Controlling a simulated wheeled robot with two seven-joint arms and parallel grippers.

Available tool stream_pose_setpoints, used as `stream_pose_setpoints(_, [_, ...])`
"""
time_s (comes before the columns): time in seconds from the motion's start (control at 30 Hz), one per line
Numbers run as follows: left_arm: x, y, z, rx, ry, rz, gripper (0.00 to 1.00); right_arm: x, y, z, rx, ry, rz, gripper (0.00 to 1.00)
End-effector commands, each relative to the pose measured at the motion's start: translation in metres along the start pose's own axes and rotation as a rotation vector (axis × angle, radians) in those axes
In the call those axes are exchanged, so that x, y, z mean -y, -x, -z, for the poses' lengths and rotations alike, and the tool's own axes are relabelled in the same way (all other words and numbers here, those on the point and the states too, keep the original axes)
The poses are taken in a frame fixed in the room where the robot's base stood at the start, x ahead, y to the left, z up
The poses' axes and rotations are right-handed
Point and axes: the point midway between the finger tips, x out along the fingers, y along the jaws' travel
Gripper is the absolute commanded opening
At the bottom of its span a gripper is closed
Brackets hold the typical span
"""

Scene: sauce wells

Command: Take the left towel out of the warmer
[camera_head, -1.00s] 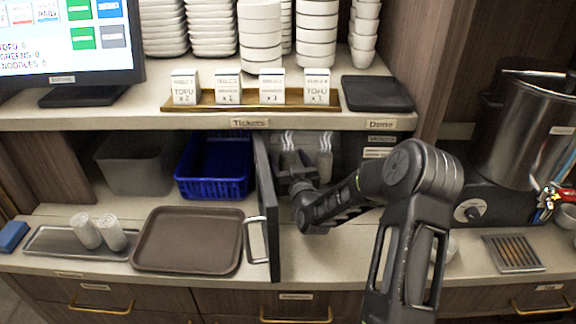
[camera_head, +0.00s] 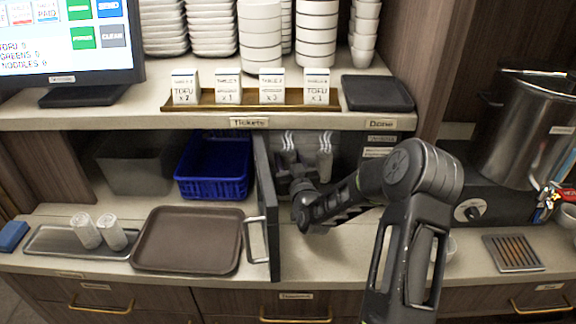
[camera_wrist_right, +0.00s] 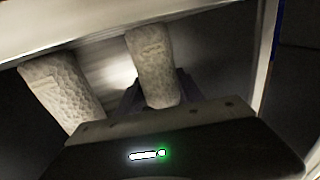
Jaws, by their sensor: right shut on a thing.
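The warmer (camera_head: 350,150) is the dark box under the counter shelf, with its door (camera_head: 267,205) swung open to the left. Two rolled pale towels stand inside, with white steam marks above them. My right gripper (camera_head: 288,172) reaches into the warmer and is around the left towel (camera_head: 288,158). In the right wrist view the left towel (camera_wrist_right: 152,65) sits between the dark fingers (camera_wrist_right: 158,95), which are shut on it. The right towel (camera_head: 325,165) stands apart from the gripper; it shows at the left of the wrist view (camera_wrist_right: 65,90). My left gripper is out of view.
The open door with its handle (camera_head: 256,240) stands close left of my right forearm. A brown tray (camera_head: 188,240) lies left of it, then a metal tray (camera_head: 60,240) with two rolled white towels. A blue basket (camera_head: 213,170) stands behind. A steel pot (camera_head: 525,130) is at right.

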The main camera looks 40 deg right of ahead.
Motion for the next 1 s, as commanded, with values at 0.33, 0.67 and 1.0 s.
stream_pose_setpoints(0.33, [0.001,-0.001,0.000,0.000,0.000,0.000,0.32,0.000,0.000,0.001,-0.001,0.000,0.000,0.04])
stream_pose_setpoints(0.67, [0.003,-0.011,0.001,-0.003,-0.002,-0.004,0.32,-0.001,0.004,0.023,-0.006,0.002,0.001,0.04])
stream_pose_setpoints(1.0, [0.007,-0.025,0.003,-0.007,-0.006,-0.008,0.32,-0.004,0.014,0.069,-0.001,0.002,-0.001,0.04])
